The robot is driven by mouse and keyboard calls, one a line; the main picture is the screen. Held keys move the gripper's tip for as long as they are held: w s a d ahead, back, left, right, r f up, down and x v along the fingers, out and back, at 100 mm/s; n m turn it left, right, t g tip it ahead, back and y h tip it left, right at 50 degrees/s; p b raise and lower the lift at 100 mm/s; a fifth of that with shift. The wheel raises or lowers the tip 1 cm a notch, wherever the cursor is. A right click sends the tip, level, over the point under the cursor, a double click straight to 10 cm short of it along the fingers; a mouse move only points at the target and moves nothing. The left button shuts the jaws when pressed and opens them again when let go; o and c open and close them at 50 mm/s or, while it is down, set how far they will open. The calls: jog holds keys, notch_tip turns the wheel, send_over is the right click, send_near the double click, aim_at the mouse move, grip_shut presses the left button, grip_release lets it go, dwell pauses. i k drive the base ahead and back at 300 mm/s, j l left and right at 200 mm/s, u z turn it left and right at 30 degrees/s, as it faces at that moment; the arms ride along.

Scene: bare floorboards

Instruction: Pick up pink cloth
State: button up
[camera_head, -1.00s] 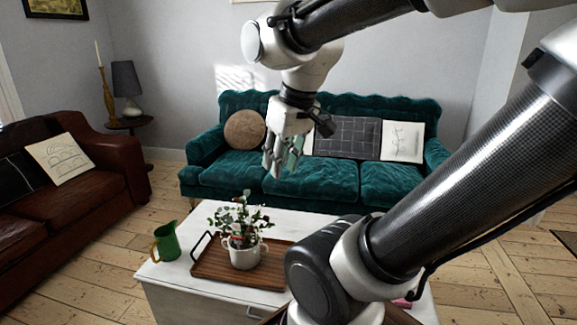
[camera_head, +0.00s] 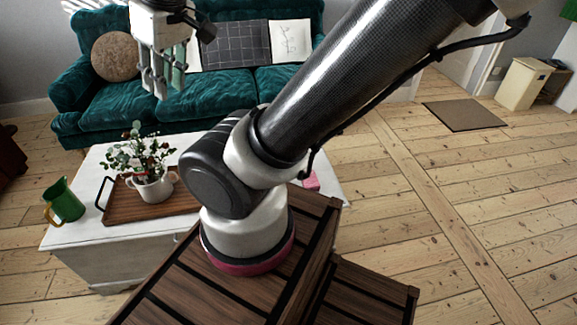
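A small pink item (camera_head: 311,181), likely the pink cloth, lies on the right part of the white coffee table (camera_head: 85,247). My arm hides part of it, so its full shape cannot be told. My gripper (camera_head: 166,84) hangs fingers-down at the upper left of the view, in front of the teal sofa and above the table's far side. Its fingers are apart with nothing seen between them. It is well to the left of the pink item and not touching it.
A wooden tray (camera_head: 122,209) on the table holds a white pot with a leafy plant (camera_head: 152,187). A green pitcher (camera_head: 64,201) stands at the table's left end. The teal sofa (camera_head: 112,99) is behind. Open floorboards (camera_head: 440,200) lie to the right, with a brown mat (camera_head: 464,115).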

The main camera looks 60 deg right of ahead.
aim_at(312, 183)
jog(key=z, duration=2)
